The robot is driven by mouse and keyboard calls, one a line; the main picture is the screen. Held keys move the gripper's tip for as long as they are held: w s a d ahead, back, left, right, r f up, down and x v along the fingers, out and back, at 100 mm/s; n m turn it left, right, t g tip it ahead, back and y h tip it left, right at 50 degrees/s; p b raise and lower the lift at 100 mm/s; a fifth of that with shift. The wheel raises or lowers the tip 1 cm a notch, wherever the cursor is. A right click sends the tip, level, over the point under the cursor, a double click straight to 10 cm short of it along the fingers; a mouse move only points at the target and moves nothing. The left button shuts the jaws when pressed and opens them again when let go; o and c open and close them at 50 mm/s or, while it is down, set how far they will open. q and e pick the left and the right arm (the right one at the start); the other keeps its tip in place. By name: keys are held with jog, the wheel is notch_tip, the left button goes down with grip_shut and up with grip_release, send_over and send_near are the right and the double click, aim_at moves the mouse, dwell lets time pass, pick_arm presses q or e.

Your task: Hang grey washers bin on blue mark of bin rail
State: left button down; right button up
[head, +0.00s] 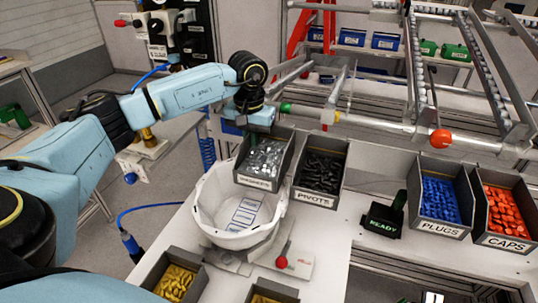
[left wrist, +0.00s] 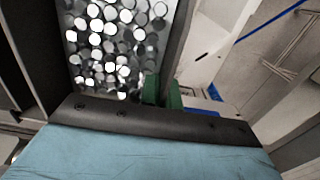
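The grey washers bin (head: 257,183), full of silvery discs, is at the middle of the head view, over the right side of a white helmet shell. My left gripper (head: 260,121) is at its far rim. In the left wrist view, green finger pads (left wrist: 161,92) sit on both sides of the bin wall (left wrist: 176,45), apparently shut on it. A grey bar (head: 380,127) with green and red marks runs right from behind the gripper and appears to be the bin rail. A blue patch (head: 231,127) shows left of the gripper; I cannot tell whether it is the blue mark.
The pivots bin (head: 317,194) stands close at the right of the washers bin. The plugs bin (head: 441,218) and caps bin (head: 506,237) are farther right, past a black READY box (head: 384,218). The white helmet shell (head: 212,205) is below left. Yellow-filled bins (head: 182,268) are in front.

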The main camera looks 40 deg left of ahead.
aim_at(234, 166)
pick_arm(q)
jog(key=shift+r+p, duration=0.65)
jog(key=shift+r, duration=0.65)
jog(key=shift+s+d+b, duration=0.2)
jog(key=shift+s+d, duration=0.3)
jog(key=shift+s, duration=1.1)
jog(key=shift+s+d+b, duration=0.15)
jog(key=shift+s+d, duration=0.4)
jog(key=shift+s, duration=1.05)
jog(key=shift+s+d+b, duration=0.2)
jog(key=shift+s+d, duration=0.3)
jog(key=shift+s, duration=1.1)
